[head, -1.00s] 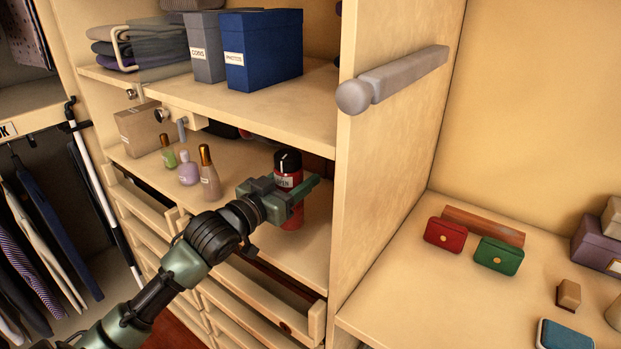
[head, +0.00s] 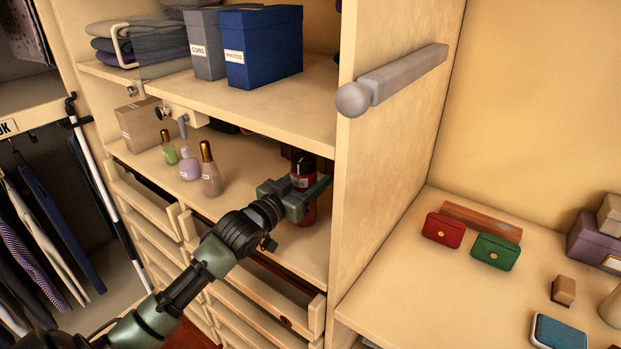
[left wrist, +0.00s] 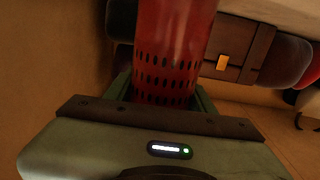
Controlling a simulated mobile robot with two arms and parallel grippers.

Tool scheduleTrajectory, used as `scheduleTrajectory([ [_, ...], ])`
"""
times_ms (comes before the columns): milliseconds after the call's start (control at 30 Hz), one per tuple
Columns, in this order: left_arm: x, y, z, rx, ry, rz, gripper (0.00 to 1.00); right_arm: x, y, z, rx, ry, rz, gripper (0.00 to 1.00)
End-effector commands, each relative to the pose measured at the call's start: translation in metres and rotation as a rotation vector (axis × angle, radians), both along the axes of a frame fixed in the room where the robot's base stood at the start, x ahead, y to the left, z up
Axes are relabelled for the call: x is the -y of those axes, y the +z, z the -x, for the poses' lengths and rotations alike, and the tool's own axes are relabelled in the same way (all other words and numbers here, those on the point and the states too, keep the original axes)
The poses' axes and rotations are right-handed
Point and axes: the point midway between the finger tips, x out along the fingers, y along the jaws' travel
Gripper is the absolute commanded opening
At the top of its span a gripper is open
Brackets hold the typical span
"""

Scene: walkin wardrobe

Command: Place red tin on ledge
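The red tin (head: 304,167), a red cylinder with a black top and pale label, is upright at the right end of the middle shelf ledge (head: 258,212), close to the upright panel. My left gripper (head: 298,196) is shut around its middle. In the left wrist view the red tin (left wrist: 172,50) fills the gap between the fingers (left wrist: 160,92), and its lower part shows rows of dark slots. I cannot tell whether its base touches the ledge. My right gripper is not in view.
Several small bottles (head: 210,170) and a cardboard box (head: 139,124) stand left on the ledge. The shelf above (head: 255,106) carries a blue box (head: 261,50). The upright panel (head: 380,150) is just right of the tin.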

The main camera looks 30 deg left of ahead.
Motion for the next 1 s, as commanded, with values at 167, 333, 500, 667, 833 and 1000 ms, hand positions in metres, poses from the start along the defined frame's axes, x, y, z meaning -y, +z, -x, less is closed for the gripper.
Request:
scheduleTrajectory([
  [167,0.0,-0.001,0.0,-0.002,0.0,0.0,0.75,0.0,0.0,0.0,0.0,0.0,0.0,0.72],
  [333,0.0,-0.001,0.0,-0.002,0.0,0.001,0.75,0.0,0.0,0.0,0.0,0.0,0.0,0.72],
  [500,-0.001,0.0,0.006,-0.002,0.0,0.0,0.75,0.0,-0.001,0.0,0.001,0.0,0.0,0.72],
  [667,-0.002,-0.002,0.032,-0.005,-0.001,-0.001,0.75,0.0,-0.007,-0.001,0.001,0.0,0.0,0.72],
  [833,-0.005,-0.003,0.067,-0.007,-0.001,-0.002,0.75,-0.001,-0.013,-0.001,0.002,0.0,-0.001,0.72],
  [1000,-0.007,-0.001,0.096,-0.005,-0.002,-0.001,0.75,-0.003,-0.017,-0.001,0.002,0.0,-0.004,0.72],
])
